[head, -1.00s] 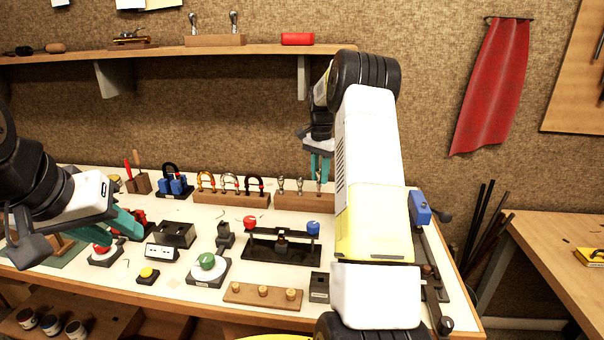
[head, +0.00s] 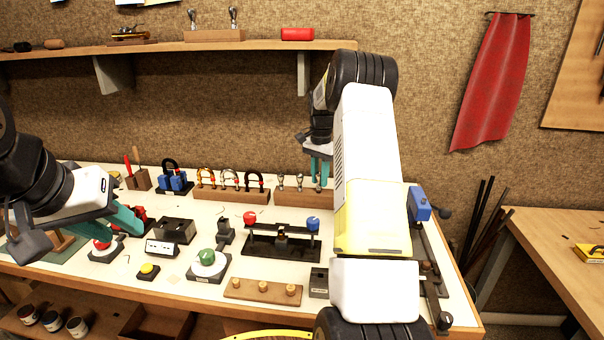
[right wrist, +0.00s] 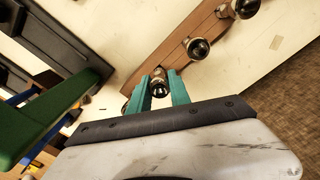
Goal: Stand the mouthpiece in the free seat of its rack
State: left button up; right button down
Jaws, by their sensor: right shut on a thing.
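The mouthpiece rack (head: 300,198) is a long wooden block at the back of the table. It also shows in the right wrist view (right wrist: 172,47). Two silver mouthpieces stand in it, one at the left (head: 280,180) and one in the middle (head: 299,181). My right gripper (head: 319,172) points down over the rack's right end. In the right wrist view its teal fingers (right wrist: 160,92) are shut on a third silver mouthpiece (right wrist: 159,83), in line with the others. I cannot tell whether its lower end is fully seated. My left gripper (head: 126,220) hangs at the left; its jaw gap is unclear.
A wooden block with several coloured horseshoe-shaped pieces (head: 232,196) stands just left of the rack. A black stand with red and blue knobs (head: 282,246) is in front. My right arm covers the table's right part.

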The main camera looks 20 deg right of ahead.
jog(key=shift+f, duration=0.55)
jog(key=c, duration=1.1)
grip_release()
notch_tip(320, 180, up, 8)
jog(key=shift+f, duration=0.1)
